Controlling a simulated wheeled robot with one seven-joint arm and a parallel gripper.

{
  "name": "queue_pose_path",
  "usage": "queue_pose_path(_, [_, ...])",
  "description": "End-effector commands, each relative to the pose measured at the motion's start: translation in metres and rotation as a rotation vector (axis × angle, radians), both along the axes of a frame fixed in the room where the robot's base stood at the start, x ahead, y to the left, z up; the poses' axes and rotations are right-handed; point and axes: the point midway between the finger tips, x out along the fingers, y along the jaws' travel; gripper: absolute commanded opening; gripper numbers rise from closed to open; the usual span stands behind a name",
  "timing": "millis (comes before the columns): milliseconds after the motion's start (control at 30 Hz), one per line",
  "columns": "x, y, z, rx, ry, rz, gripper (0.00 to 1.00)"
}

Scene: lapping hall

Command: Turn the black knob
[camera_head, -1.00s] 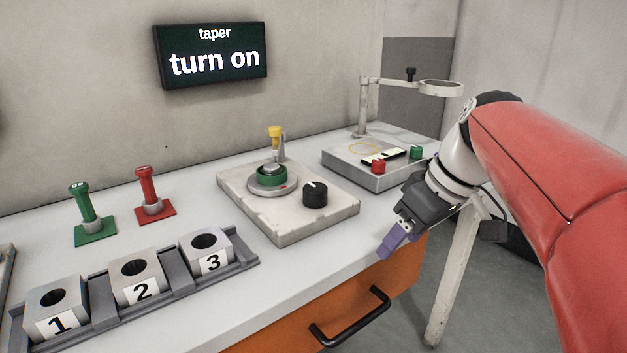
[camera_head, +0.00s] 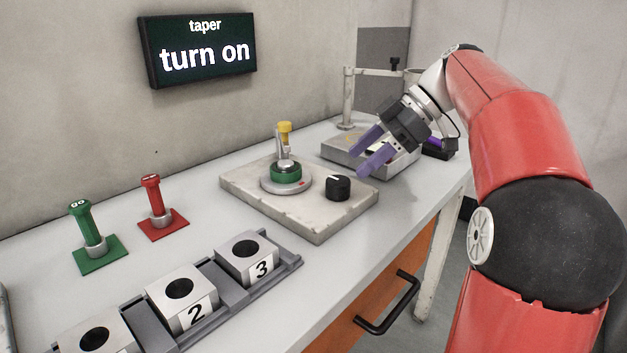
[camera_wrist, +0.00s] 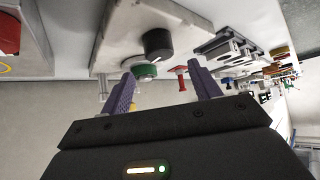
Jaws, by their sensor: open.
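The black knob (camera_head: 338,187) with a white mark on top sits on the right part of a pale stone-like base plate (camera_head: 318,222). A round grey turntable with a green ring (camera_head: 286,173) stands left of it on the same plate. My gripper (camera_head: 368,157) is open and empty, its two purple fingers above and right of the knob, apart from it. In the wrist view the knob (camera_wrist: 158,43) shows upside down beyond the fingers, between them and nearer the left one.
A wall sign (camera_head: 200,50) reads "taper turn on". A grey device box (camera_head: 340,152) with a post stands behind my gripper. Green (camera_head: 88,230) and red (camera_head: 156,203) upright pegs and a rack of numbered blocks (camera_head: 185,298) are at the left. Bare tabletop lies right of the plate.

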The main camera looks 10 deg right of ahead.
Motion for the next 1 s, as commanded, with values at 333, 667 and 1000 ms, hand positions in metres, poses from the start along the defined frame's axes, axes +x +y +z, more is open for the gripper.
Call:
queue_pose_path(333, [0.005,0.038,-0.039,-0.001,0.003,0.001,0.62])
queue_pose_path(667, [0.007,0.051,-0.051,-0.002,0.001,-0.001,0.62])
queue_pose_path(1000, [0.007,0.051,-0.051,-0.002,0.002,-0.001,0.37])
